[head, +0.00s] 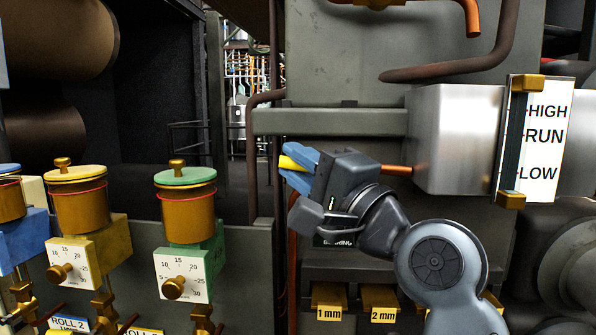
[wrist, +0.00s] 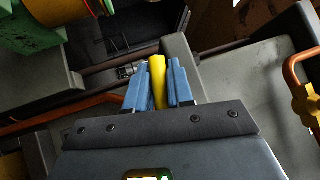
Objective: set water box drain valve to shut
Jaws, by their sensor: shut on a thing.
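The water box (head: 455,140) is a silver metal box on the right in the head view, with a copper pipe (head: 397,170) leaving its left side. A yellow lever handle (head: 290,163) shows between the blue fingers of my gripper (head: 296,168). In the wrist view, the yellow handle (wrist: 158,84) stands between the two blue fingers of my gripper (wrist: 159,86), which are shut on it. The body of the valve is hidden behind my gripper and arm in the head view.
Green (head: 185,205) and yellow (head: 82,215) dial-fronted lubricator units stand at the left. A level gauge (head: 514,142) with HIGH, RUN and LOW marks is beside the box. Labelled 1 mm (head: 329,302) and 2 mm (head: 380,302) brass blocks lie below my arm. A grey beam (head: 330,121) runs above my gripper.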

